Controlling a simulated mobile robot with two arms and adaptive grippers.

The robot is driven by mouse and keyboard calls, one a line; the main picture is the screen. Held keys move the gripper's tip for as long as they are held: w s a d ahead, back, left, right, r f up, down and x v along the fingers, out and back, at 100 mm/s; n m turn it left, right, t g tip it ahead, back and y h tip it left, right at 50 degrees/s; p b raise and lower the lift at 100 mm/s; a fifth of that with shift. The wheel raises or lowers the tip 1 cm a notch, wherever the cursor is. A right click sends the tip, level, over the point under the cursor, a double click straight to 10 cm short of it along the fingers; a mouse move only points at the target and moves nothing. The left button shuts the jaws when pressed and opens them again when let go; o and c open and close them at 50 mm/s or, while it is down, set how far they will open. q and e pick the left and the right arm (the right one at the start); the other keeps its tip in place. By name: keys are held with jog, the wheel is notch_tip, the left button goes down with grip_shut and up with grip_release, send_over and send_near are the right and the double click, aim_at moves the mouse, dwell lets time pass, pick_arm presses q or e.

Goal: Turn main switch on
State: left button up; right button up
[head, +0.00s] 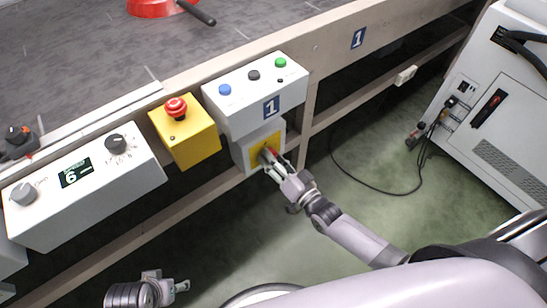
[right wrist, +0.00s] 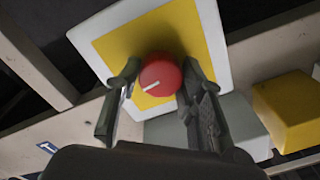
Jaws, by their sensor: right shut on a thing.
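The main switch is a round red knob with a white mark (right wrist: 160,75) on a yellow square plate (right wrist: 114,47). In the right wrist view the mark runs slantwise. The yellow plate also shows in the head view (head: 254,142), on a white box under the conveyor edge. My right gripper (head: 269,158) reaches the switch, with one finger on each side of the red knob, and is shut on it. In the head view the fingers mostly hide the knob. My left gripper (head: 181,286) is low at the bottom left, away from the switch; its jaw opening is unclear.
Above the switch is a white box with blue, black and green buttons (head: 240,85). Left of it are a yellow emergency-stop box (head: 196,148) and a white control panel with dials (head: 100,195). A red pan (head: 150,8) lies on the conveyor. A white cabinet (head: 510,130) stands right.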

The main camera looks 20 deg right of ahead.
dwell(0.4)
jog(key=o, duration=1.1)
jog(key=shift+o, duration=0.2)
jog(key=v, duration=1.2)
jog(key=shift+f, duration=0.1)
